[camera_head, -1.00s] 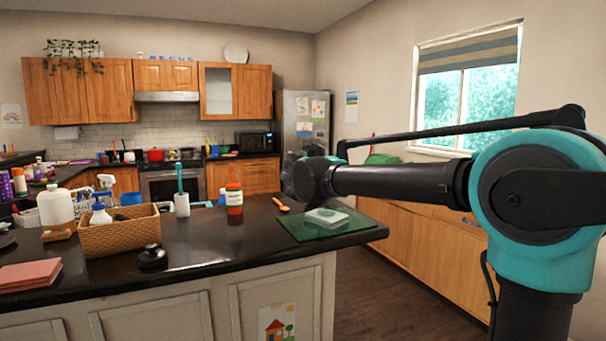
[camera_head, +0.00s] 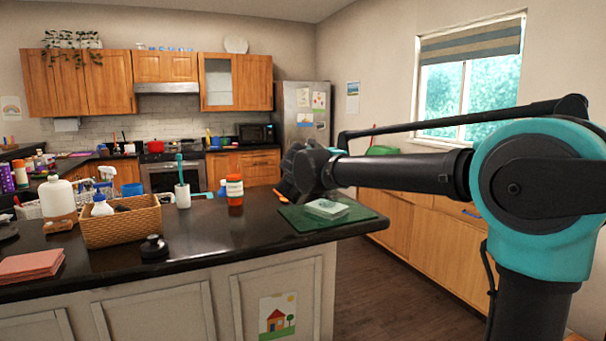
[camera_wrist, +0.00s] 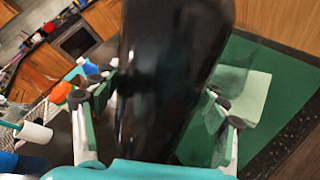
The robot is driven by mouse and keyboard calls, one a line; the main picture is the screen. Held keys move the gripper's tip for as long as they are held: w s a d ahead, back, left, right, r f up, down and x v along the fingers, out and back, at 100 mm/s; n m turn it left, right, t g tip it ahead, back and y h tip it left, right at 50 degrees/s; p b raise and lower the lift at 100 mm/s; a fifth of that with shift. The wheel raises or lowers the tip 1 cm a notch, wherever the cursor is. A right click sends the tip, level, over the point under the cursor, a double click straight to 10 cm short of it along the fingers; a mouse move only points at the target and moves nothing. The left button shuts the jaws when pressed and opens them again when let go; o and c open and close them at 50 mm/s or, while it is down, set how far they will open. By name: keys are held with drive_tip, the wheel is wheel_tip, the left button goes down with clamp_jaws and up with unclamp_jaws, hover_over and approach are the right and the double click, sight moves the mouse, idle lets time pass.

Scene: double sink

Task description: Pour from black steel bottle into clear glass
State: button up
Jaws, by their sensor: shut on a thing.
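The black steel bottle (camera_wrist: 170,60) fills the middle of the wrist view, dark, glossy and close to the camera. My gripper (camera_wrist: 155,105) is shut on it, with one finger on each side. The bottle looks tilted in that view; its mouth is not visible. In the head view my gripper (camera_head: 303,170) is a dark shape at the left end of my arm, above the island counter's right part, and the bottle cannot be made out clearly. A faint see-through shape (camera_wrist: 238,55) lies right of the bottle; I cannot tell if it is the clear glass.
A green mat (camera_head: 355,217) with a pale block (camera_head: 327,208) lies at the counter's right end, below my gripper. An orange bottle (camera_head: 235,190), a white holder (camera_head: 182,196), a wicker basket (camera_head: 120,226) and a black lid-like object (camera_head: 154,248) stand left. The counter between is clear.

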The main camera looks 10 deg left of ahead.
drive_tip(key=shift+s+a, duration=0.1)
drive_tip(key=shift+s+a+r+m+g+y, duration=0.2)
drive_tip(key=shift+a+m+g+y, duration=0.15)
drive_tip(key=shift+m+g, duration=0.2)
drive_tip(key=shift+s+a+r+m+g+y, duration=0.2)
drive_tip(key=shift+m+g+y, duration=0.25)
drive_tip(key=shift+m, duration=0.2)
drive_tip(key=shift+a+r+m+g+y, duration=0.15)
drive_tip(key=shift+r+m+g+y, duration=0.35)
drive_tip(key=shift+r+m+y, duration=0.15)
drive_tip(key=shift+r+m+g+y, duration=0.45)
drive_tip(key=shift+r+m+g, duration=0.15)
drive_tip(key=shift+r+m, duration=0.1)
idle(1.2)
drive_tip(key=shift+f, duration=0.1)
idle(0.5)
drive_tip(key=shift+f+n+t+h, duration=0.6)
drive_tip(key=shift+f+n, duration=0.25)
drive_tip(key=shift+f, duration=0.35)
drive_tip(key=shift+f+n+t+h, duration=0.5)
drive_tip(key=shift+f+n+h, duration=0.1)
drive_tip(key=shift+f, duration=0.35)
drive_tip(key=shift+r+n+t+h, duration=0.75)
drive_tip(key=shift+r+n+t, duration=0.85)
drive_tip(key=shift+r+n, duration=0.55)
drive_tip(key=shift+r+n+t+h, duration=0.75)
drive_tip(key=shift+r+n+t, duration=0.85)
drive_tip(key=shift+r+n, duration=0.55)
